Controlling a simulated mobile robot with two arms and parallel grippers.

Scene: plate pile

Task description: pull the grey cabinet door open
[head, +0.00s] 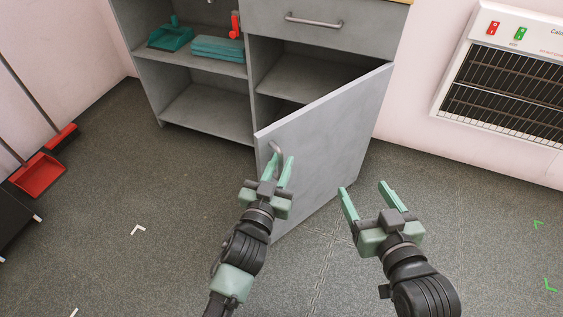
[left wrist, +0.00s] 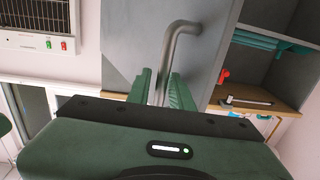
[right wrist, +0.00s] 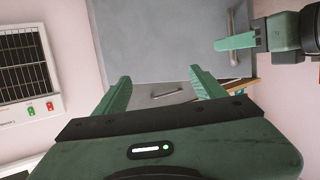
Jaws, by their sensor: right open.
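The grey cabinet door (head: 330,135) is swung well out from the cabinet, hinged on its right side, with the inside showing behind it. Its metal bar handle (head: 276,149) is near the door's free left edge; it also shows in the left wrist view (left wrist: 182,27). My left gripper (head: 281,158) has its green fingers on both sides of this handle, drawn in much closer than the right one's, and is shut on it. My right gripper (head: 365,187) is open and empty in front of the door, to the right of the left gripper.
The grey cabinet (head: 205,128) has an open left side with teal cloths (head: 218,47) and a teal dustpan (head: 170,37). A drawer with a handle (head: 314,21) is above the door. A heater (head: 505,75) hangs on the right wall. Red dustpans (head: 38,174) stand at left.

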